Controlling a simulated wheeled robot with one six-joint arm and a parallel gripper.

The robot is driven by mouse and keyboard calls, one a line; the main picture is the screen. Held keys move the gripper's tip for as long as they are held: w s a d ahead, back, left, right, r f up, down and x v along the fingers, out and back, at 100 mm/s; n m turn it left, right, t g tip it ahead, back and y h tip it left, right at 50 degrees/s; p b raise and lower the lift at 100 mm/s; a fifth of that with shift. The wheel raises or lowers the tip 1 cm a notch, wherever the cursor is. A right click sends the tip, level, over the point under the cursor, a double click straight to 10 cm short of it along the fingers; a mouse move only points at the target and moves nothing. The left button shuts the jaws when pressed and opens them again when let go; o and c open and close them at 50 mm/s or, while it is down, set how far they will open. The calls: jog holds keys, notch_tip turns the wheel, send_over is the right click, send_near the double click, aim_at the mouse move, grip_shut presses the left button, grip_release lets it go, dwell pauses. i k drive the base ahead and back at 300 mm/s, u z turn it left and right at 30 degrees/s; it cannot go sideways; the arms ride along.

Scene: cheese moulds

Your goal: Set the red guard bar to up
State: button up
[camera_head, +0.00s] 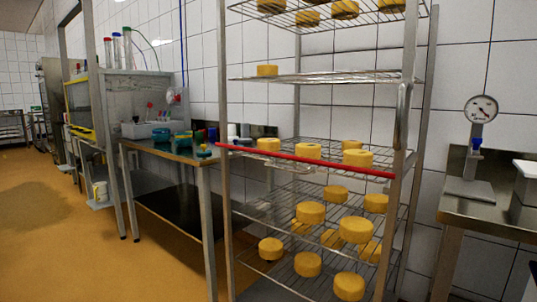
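The red guard bar (305,160) lies across the front of a steel wire rack (223,120). It spans from the left front post to the right front post and slopes slightly down to the right in the picture. It sits in front of the shelf at mid-height of the rack. Yellow cheese rounds (308,151) stand on the shelf just behind it. My gripper is not in view.
A steel table (180,150) with small containers stands left of the rack. At right, a counter (480,212) carries a dial gauge (481,109) on a stand. More cheeses fill the lower shelves. The orange floor (60,230) is open at left.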

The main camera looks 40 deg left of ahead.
aim_at(390, 176)
jog(key=k, duration=0.1)
jog(key=u, duration=0.95)
